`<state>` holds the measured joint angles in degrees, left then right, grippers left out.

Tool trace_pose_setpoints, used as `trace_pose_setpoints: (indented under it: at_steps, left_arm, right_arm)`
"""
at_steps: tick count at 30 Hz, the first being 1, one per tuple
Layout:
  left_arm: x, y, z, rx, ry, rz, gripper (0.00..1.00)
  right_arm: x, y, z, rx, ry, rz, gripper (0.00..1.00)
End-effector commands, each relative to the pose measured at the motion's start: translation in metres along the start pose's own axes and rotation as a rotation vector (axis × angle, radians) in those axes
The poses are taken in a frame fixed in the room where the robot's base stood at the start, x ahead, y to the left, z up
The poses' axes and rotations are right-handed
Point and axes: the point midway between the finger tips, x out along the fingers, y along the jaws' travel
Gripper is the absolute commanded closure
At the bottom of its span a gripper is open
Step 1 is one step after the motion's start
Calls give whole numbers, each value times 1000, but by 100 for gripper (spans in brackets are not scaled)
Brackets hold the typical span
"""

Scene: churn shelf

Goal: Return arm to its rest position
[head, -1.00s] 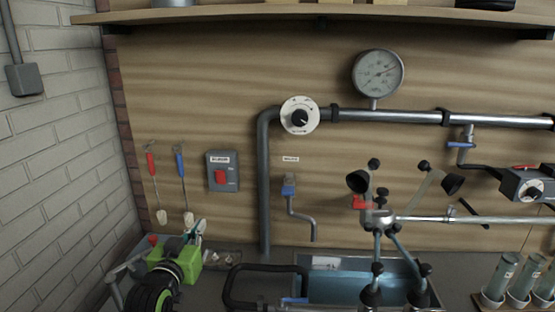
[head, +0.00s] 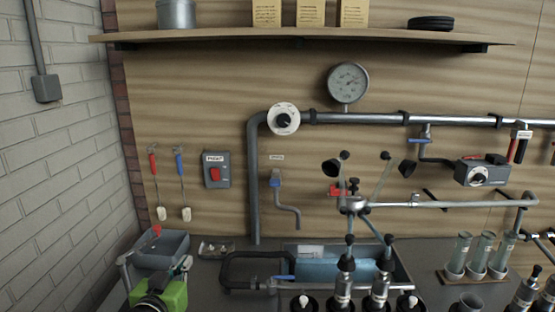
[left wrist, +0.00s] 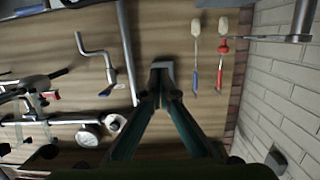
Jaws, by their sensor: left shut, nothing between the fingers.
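My left gripper (head: 184,264) is low at the left in the head view, its green body cut by the bottom edge. It is in front of a grey bin (head: 165,250) and holds nothing. In the left wrist view, which is upside down, its two dark fingers (left wrist: 162,88) meet at the tips and are shut. Beyond the tips in that view is a grey box (left wrist: 163,66) on the wooden wall. My right gripper is not in view.
A brick wall (head: 70,165) stands at the left. A switch box (head: 216,170), two hanging brushes (head: 182,185) and pipes with a gauge (head: 347,82) are on the back panel. A sink (head: 335,270), glass tubes (head: 480,255) and several black-topped bottles (head: 343,285) are on the bench.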

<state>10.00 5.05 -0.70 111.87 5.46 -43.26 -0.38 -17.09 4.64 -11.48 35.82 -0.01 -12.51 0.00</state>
Motion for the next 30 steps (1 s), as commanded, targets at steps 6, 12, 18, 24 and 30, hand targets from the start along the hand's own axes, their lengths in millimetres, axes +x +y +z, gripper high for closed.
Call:
trace_pose_setpoints:
  at_steps: [6, 12, 18, 24, 30]
  left_arm:
    - [-29, 10, 60, 17, -149, 12, 100]
    - [-80, 22, 133, 40, -353, 27, 100]
    - [-173, 35, 218, 67, -641, 48, 100]
    - [-247, 42, 262, 82, -840, 63, 100]
    - [-308, 46, 286, 94, -992, 74, 100]
  right_arm:
    - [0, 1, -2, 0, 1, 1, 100]
    - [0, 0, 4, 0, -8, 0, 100]
    - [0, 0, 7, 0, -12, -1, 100]
    - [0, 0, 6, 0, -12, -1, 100]
    - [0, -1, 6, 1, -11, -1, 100]
